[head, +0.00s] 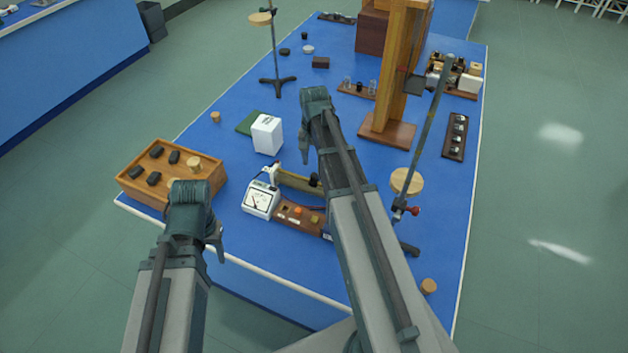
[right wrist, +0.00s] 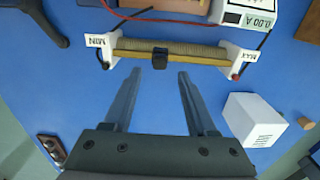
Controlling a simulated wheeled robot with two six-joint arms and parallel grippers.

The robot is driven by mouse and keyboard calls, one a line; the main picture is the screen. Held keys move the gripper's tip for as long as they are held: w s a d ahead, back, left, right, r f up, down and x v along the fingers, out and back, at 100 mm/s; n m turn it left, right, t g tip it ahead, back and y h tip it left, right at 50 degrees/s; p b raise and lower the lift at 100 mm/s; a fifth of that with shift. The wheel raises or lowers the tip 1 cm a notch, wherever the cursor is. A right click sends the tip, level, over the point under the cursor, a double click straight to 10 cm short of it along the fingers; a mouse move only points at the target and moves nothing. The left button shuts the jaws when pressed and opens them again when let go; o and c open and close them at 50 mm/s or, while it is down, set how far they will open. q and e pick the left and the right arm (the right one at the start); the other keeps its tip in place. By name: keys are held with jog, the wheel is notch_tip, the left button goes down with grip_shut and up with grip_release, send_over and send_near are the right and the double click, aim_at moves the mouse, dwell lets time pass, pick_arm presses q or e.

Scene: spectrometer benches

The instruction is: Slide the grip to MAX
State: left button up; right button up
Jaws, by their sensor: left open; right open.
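The sliding resistor (right wrist: 195,50) lies on the blue bench, with a white MIN end block (right wrist: 97,42) at the left and a white MAX end block (right wrist: 238,60) at the right in the right wrist view. Its black grip (right wrist: 160,57) is near the middle of the bar. It also shows in the head view (head: 314,180), partly behind my right arm. My right gripper (right wrist: 159,73) is open and empty; its fingertips appear on either side of the grip in the picture, not closed on it. My left gripper (head: 217,242) is off the bench's front edge, apart from the resistor.
A white meter (head: 259,200) and a brown board (head: 297,216) stand beside the resistor. A white box (head: 267,134) is behind them. A wooden tray (head: 140,187) with dark blocks is at the left. A stand (head: 430,120) rises right of my right arm.

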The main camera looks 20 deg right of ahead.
aim_at(313, 174)
notch_tip(313, 174, down, 6)
jog(key=b, duration=0.4)
jog(key=shift+r, duration=0.25)
jog(key=shift+c, duration=0.3)
grip_shut()
dwell(0.6)
jog(key=shift+w, duration=0.1)
